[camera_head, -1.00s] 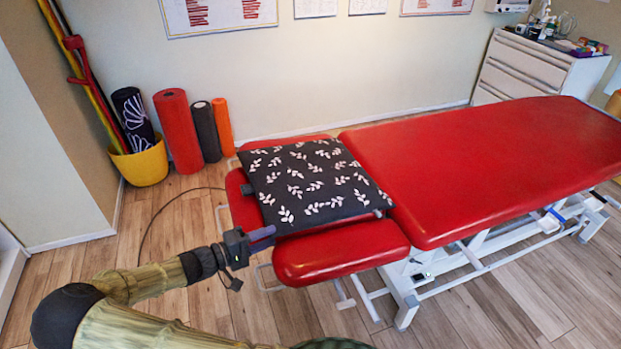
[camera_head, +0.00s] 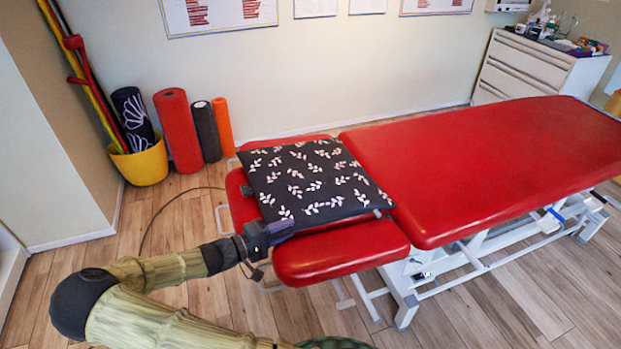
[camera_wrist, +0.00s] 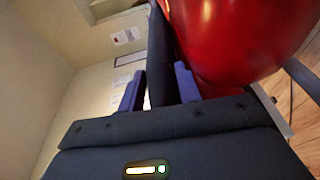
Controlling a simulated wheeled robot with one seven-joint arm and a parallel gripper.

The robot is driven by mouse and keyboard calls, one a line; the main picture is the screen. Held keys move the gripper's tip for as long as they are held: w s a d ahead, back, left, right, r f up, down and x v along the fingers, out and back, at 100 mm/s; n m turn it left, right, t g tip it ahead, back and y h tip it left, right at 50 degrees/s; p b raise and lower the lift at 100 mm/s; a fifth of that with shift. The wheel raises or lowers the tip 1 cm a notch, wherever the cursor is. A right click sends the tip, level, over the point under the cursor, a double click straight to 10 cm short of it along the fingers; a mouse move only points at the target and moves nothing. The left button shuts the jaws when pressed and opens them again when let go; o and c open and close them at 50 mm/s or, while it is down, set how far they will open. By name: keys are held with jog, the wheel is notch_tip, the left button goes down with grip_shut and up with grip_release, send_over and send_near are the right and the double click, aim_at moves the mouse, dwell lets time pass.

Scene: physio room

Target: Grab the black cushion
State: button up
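The black cushion (camera_head: 318,180) with white leaf sprigs lies flat on the head end of the red treatment table (camera_head: 490,150). My gripper (camera_head: 282,228) is at the cushion's near edge, by its front left corner, just above the red padding. In the wrist view, the two purple-grey fingers (camera_wrist: 160,90) stand apart. The dark edge of the cushion (camera_wrist: 162,55) runs between them, with a small gap beside the left finger. The fingertips are partly hidden by the cushion in the head view.
Red padding (camera_wrist: 235,40) lies close beside the right finger in the wrist view. A yellow bin (camera_head: 143,164), a red roll (camera_head: 178,130) and other rolls stand by the wall. A white drawer unit (camera_head: 530,70) is at the back right.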

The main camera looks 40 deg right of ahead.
grip_shut()
jog(key=shift+r, duration=0.1)
notch_tip(320, 180, up, 18)
jog(key=p, duration=0.2)
dwell(0.4)
dwell(0.5)
